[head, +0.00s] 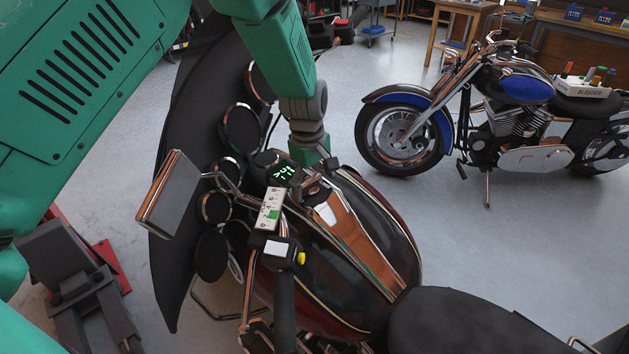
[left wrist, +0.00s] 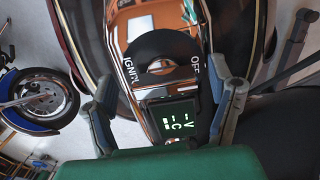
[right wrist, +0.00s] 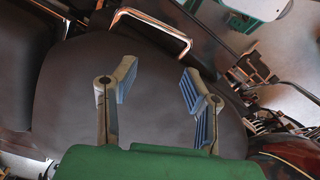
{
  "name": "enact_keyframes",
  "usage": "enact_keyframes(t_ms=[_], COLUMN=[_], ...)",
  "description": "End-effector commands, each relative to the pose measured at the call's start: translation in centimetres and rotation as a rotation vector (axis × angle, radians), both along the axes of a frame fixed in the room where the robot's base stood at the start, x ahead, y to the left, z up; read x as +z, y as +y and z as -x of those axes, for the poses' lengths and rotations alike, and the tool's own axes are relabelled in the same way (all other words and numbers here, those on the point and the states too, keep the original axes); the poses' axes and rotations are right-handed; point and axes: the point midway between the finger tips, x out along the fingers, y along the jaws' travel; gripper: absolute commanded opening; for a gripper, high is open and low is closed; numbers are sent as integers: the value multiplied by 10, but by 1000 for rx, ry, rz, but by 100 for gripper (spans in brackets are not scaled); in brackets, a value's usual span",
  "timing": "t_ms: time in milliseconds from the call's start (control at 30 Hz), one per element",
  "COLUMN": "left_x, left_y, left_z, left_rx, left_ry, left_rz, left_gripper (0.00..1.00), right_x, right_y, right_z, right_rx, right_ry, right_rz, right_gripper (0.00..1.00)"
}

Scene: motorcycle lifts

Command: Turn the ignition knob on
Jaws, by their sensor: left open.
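The ignition knob (left wrist: 162,66) shows in the left wrist view as a black disc with a coppery centre, set in a copper-coloured console. The lettering IGNITION is at its left and OFF at its right. My left gripper (left wrist: 163,76) is open, with one finger on each side of the knob and nothing between them clearly gripped. In the head view my left gripper (head: 314,182) reaches down to the front of the dark red tank (head: 383,235); it largely hides the knob there. My right gripper (right wrist: 155,88) is open and empty over the black seat (right wrist: 70,95).
A lit display (left wrist: 178,122) lies between the knob and my left palm. Handlebar, mirror (head: 170,195) and round gauges crowd the motorcycle's front. A blue motorcycle (head: 500,100) stands behind at the right. Grey floor between the motorcycles is clear.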

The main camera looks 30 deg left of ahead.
Motion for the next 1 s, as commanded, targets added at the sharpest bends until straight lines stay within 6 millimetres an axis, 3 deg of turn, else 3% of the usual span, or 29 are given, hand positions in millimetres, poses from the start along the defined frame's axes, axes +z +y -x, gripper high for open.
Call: enact_keyframes(t_ms=[133,267,300,667,1000], left_x=[0,0,0,1,2], left_y=[1,0,0,-2,-2], left_z=[0,0,0,1,2], left_rx=[0,0,0,-40,-260], left_ry=[0,1,1,0,-5], left_rz=[0,-1,-1,-3,-22], left_gripper=[76,30,25,25,25], right_x=[0,0,0,4,20], right_y=[0,0,0,0,0], right_z=[0,0,0,0,0], right_rx=[0,0,0,0,0], right_ry=[0,0,0,0,0], right_rz=[0,0,0,0,0], right_gripper=[40,40,40,40,40])
